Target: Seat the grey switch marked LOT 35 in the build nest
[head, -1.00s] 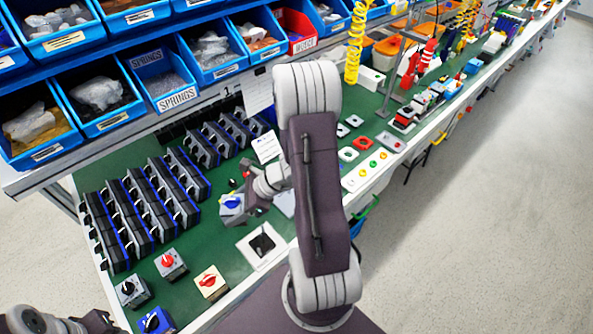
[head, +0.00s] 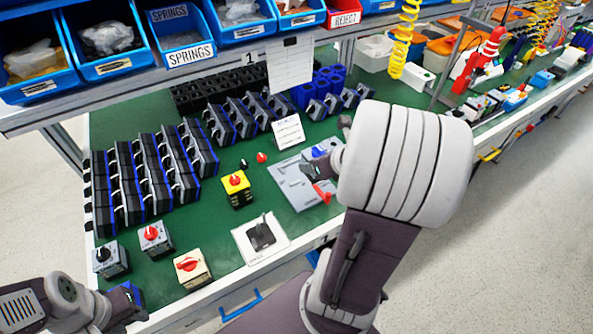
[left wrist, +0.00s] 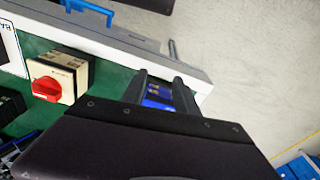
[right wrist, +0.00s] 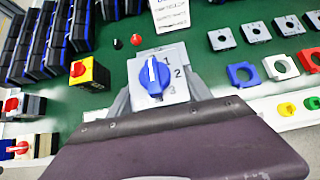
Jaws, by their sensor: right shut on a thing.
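My right gripper (right wrist: 157,100) is shut on a grey switch (right wrist: 172,60) with a blue knob and the marks 1, 2, 3. In the head view the switch (head: 322,149) is partly hidden by my arm, over or beside a grey plate (head: 292,184), perhaps the build nest; I cannot tell if it touches. No LOT marking is readable. My left gripper (left wrist: 162,80) has its fingers apart, with a blue part (left wrist: 158,96) showing between them. Other grey switches, one black-knobbed (head: 110,260) and one red-knobbed (head: 155,238), stand at the left front.
Rows of black and blue modules (head: 140,180) fill the left. A paper card (head: 289,131) stands behind the grey plate.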

